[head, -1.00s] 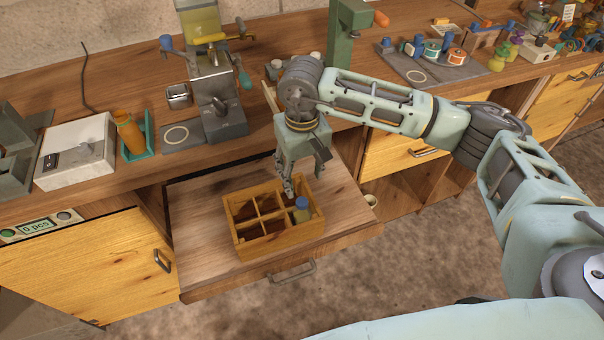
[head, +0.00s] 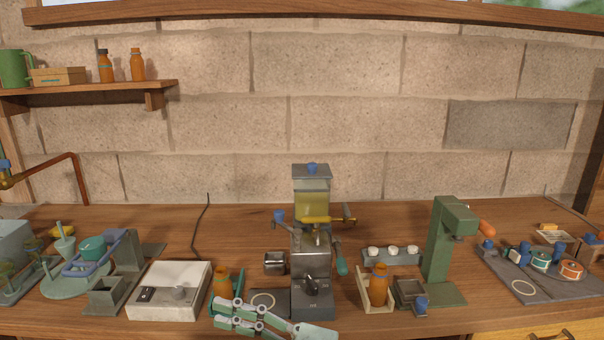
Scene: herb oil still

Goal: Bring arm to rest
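My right gripper (head: 219,312) shows at the bottom middle of the head view, its pale green fingers pointing left and its body to their right. The fingers lie apart, one above the other, with nothing seen between them. The gripper overlaps the bench's front edge in the picture, in front of the orange bottle in a teal holder (head: 222,283). I cannot tell whether it touches anything. The rest of the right arm is below the frame. My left gripper is not in view.
The grey still press (head: 312,265) stands mid-bench. A white scale-like box (head: 170,290) is at its left. An orange bottle in a wooden holder (head: 379,284) and a green press (head: 440,250) are at its right. A shelf (head: 90,90) hangs upper left.

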